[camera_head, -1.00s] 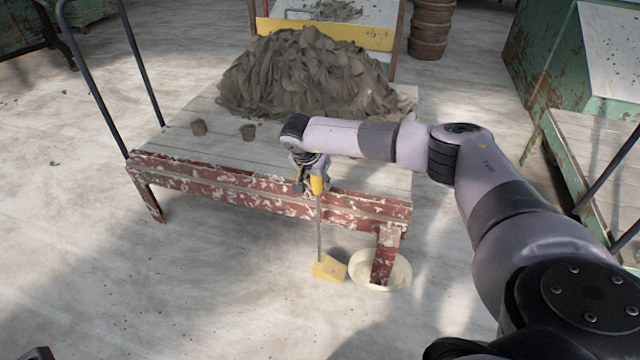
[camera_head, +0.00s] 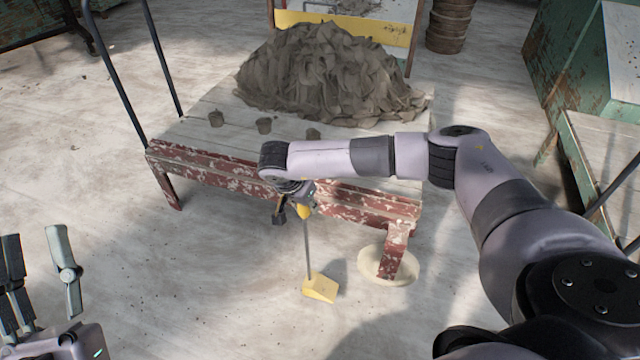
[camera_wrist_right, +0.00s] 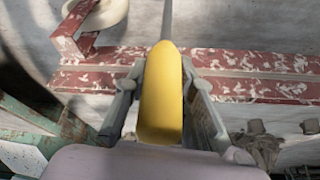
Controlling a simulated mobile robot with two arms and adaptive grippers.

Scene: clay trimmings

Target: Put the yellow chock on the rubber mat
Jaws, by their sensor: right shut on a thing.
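The yellow chock (camera_head: 320,288) is a wedge on a thin grey rod with a yellow handle (camera_head: 304,211). My right gripper (camera_head: 294,206) is shut on the handle, which also shows between its fingers in the right wrist view (camera_wrist_right: 161,95). The wedge hangs low at the front of the red cart; I cannot tell if it touches the floor. A pale round disc (camera_head: 408,268), probably the rubber mat, lies under the cart's near right leg, to the right of the wedge and apart from it. My left gripper (camera_head: 42,265) is open and empty at the lower left.
A green bench (camera_head: 610,160) stands at the right. The floor left of and before the cart is clear.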

